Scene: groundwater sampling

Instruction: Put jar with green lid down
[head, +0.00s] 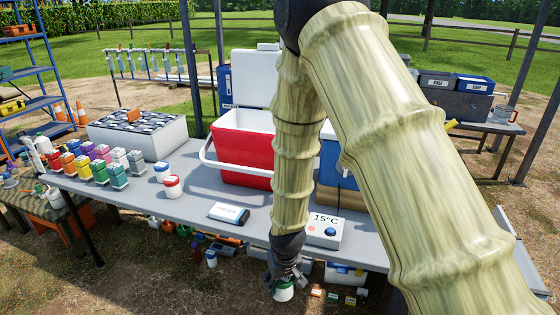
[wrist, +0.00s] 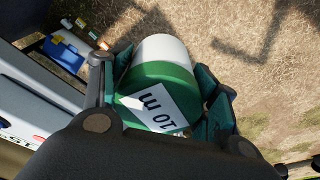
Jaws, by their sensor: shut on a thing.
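The jar with the green lid (wrist: 174,82) is between the fingers of my gripper (wrist: 163,100) in the wrist view. Its body is white, and a white label on the green lid reads "10 m". In the head view my gripper (head: 285,281) points down just beyond the table's front edge. The jar (head: 284,293) shows there below the fingers, above the ground and lower than the tabletop. My gripper is shut on it. My fingers hide part of the jar's sides.
The grey table (head: 190,205) holds a red cooler (head: 242,150), a white jar with a red lid (head: 172,187), another with a blue lid (head: 162,172), a small device (head: 229,214) and a 15°C box (head: 324,230). Small coloured items (head: 333,295) lie on the ground right of the jar.

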